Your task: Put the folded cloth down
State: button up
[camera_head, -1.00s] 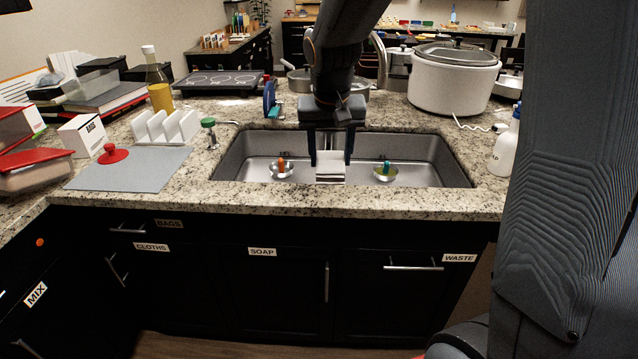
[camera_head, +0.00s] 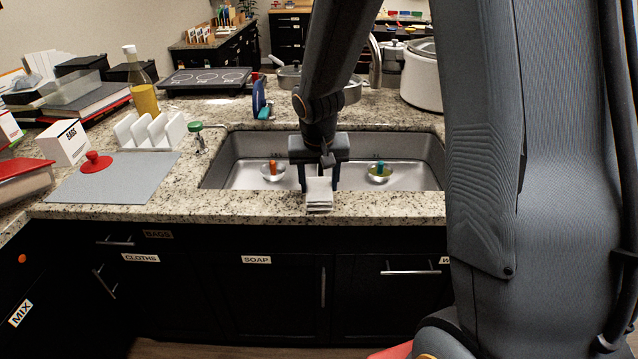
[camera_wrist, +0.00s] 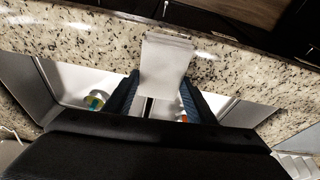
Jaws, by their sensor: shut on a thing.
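The folded cloth (camera_head: 319,194) is a small white-grey layered rectangle. My gripper (camera_head: 319,186) is shut on it, with one dark finger on each side. In the head view the cloth shows in front of the sink's front rim and the counter's front strip. In the wrist view the cloth (camera_wrist: 165,66) reaches out past the fingertips (camera_wrist: 160,92) over the speckled counter strip (camera_wrist: 90,40). I cannot tell whether it touches the counter.
The double sink (camera_head: 235,165) lies behind and below my gripper, with a small bowl-like piece with an orange top (camera_head: 273,171) and one with a green top (camera_head: 380,172). A grey mat (camera_head: 120,180) with a red knobbed lid (camera_head: 96,162) lies left. Bare counter (camera_head: 230,207) runs along the front.

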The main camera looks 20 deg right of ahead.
aim_at(319, 193)
jog(key=shift+f, duration=0.4)
jog(key=shift+f, duration=0.1)
jog(key=o, duration=1.6)
jog(key=shift+o, duration=0.2)
jog(key=shift+r, duration=0.6)
jog(key=b+v, duration=0.2)
jog(key=v, duration=0.9)
jog(key=s+f+n+g, duration=0.1)
jog(key=s+f, duration=0.4)
jog(key=s, duration=0.2)
jog(key=s+f+n+y, duration=0.1)
jog(key=s+f, duration=0.4)
jog(key=s, duration=0.3)
jog(key=shift+s+d+f+n+g, duration=0.2)
jog(key=shift+d+f+n+g, duration=0.1)
jog(key=shift+n+g, duration=0.1)
